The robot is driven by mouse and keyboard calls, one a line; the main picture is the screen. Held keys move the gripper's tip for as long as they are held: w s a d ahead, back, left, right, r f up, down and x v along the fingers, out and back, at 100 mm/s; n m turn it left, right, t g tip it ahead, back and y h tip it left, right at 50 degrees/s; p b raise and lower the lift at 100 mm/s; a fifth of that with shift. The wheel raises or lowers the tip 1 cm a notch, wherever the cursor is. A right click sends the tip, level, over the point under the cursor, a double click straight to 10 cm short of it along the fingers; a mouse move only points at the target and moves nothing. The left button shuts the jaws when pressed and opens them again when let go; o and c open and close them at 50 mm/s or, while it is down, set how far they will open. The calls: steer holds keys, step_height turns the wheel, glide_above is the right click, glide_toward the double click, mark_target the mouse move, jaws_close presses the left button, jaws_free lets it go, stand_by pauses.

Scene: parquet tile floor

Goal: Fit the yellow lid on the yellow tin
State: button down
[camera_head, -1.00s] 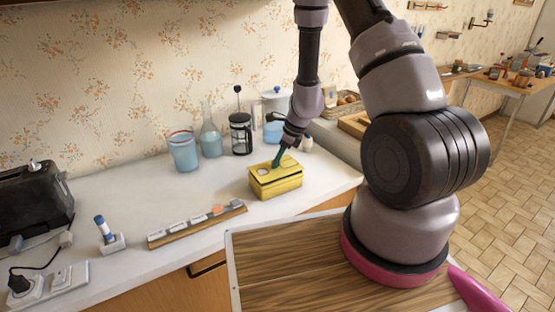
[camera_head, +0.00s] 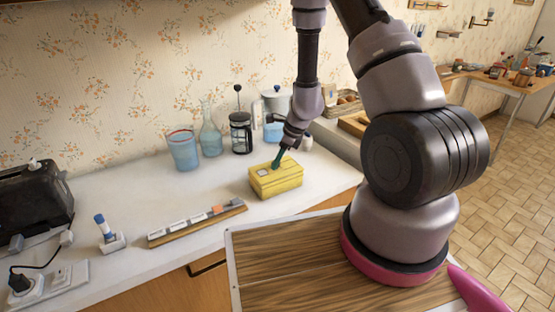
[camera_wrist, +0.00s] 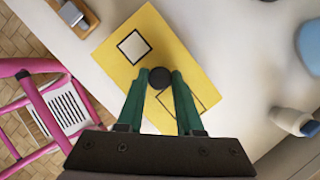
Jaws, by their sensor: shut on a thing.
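The yellow tin (camera_head: 280,188) stands on the white counter. The yellow lid (camera_head: 264,174) lies on top of it, looking level, with no clear gap between the two. In the wrist view the lid (camera_wrist: 185,52) fills the middle, with a pale square label and a round black knob (camera_wrist: 161,78). My gripper (camera_head: 278,163) comes down from above, and its green fingers are shut on the lid's knob. The lid hides most of the tin in the wrist view.
Behind the tin stand a French press (camera_head: 241,133), a glass bottle (camera_head: 210,140) and a blue tumbler (camera_head: 183,150). A wooden rail (camera_head: 197,224) lies front left, and a toaster (camera_head: 33,200) is at far left.

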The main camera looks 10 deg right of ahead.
steer(key=shift+f, duration=0.3)
steer(key=shift+c, duration=2.4)
jaws_free()
